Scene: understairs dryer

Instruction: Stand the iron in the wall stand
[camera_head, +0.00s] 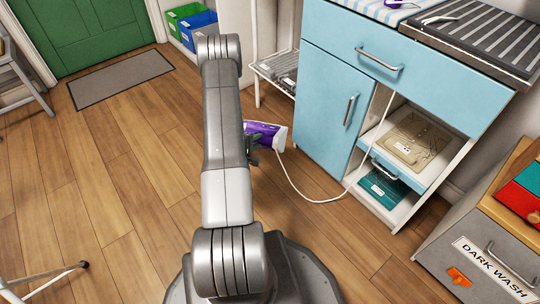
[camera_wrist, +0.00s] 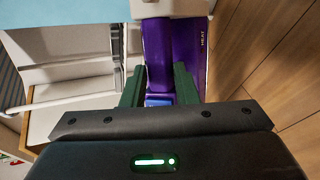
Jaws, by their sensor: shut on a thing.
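The iron (camera_head: 264,134) is purple and white. In the head view it is beside my forearm, above the floor and left of the blue cabinet, partly hidden by my arm. My gripper (camera_head: 253,150) is shut on it. In the wrist view the dark green fingers of my gripper (camera_wrist: 158,88) close on either side of a purple part of the iron (camera_wrist: 158,52). The word HEAT shows on its purple side. A white cord runs from the iron down and right to the cabinet's open shelves. I cannot make out the wall stand in either view.
The blue cabinet (camera_head: 330,90) stands close to the right, with a striped top and a ribbed grey tray (camera_head: 474,35). A wire rack (camera_head: 263,72) is behind the iron. A grey DARK WASH drawer (camera_head: 470,262) is at lower right.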

